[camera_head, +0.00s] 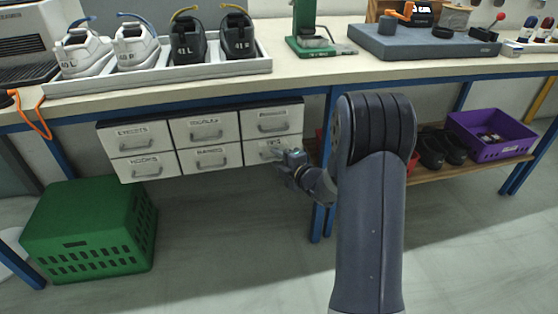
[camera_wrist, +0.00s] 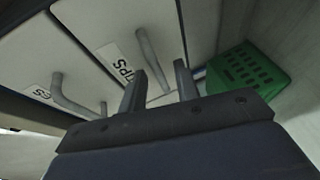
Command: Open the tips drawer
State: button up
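The tips drawer (camera_head: 254,147) is the lower right drawer of a white drawer unit under the bench, and looks shut. My gripper (camera_head: 280,155) is in front of its face and partly hides its handle. In the wrist view the tips drawer (camera_wrist: 165,22) shows a label ending in "PS" and a grey bar handle (camera_wrist: 150,58). My gripper (camera_wrist: 159,84) is open there, with one finger on each side of the handle's near end. I cannot tell whether either finger touches it.
Other labelled drawers, such as eyelets (camera_head: 131,134) and hooks (camera_head: 145,167), surround it to the left and above. A green crate (camera_head: 90,230) stands on the floor at left. A blue bench leg (camera_head: 318,222) is right of the drawers. The floor below is clear.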

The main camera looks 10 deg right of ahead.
jog(key=shift+c, duration=0.2)
grip_shut()
jog(key=shift+s, duration=0.1)
